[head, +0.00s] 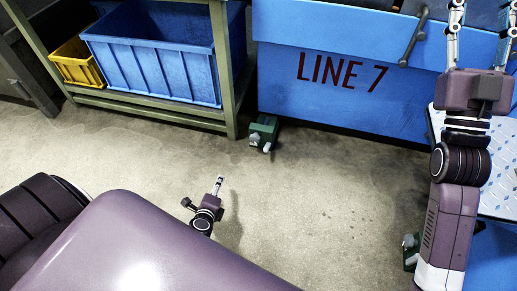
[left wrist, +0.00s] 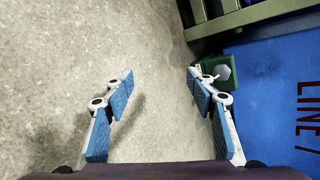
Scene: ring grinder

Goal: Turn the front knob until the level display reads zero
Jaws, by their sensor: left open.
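The blue machine body (head: 330,80) marked "LINE 7" stands at the top right of the head view. Neither the front knob nor the level display can be made out. My left gripper (head: 219,183) is low over the bare floor, apart from the machine. In the left wrist view, my left gripper (left wrist: 160,78) is open and empty, its blue-padded fingers wide apart. The machine's blue side (left wrist: 272,100) shows to their right. My right gripper (head: 482,15) is at the top right in front of the machine, fingers spread, tips at the picture's edge.
A dark bar handle (head: 413,38) is on the machine's upper part. A green foot (head: 263,132) stands at its lower left corner. A green rack (head: 228,75) holds a blue bin (head: 150,60) and a yellow bin (head: 77,65). A patterned metal plate (head: 500,165) lies at right. The middle floor is clear.

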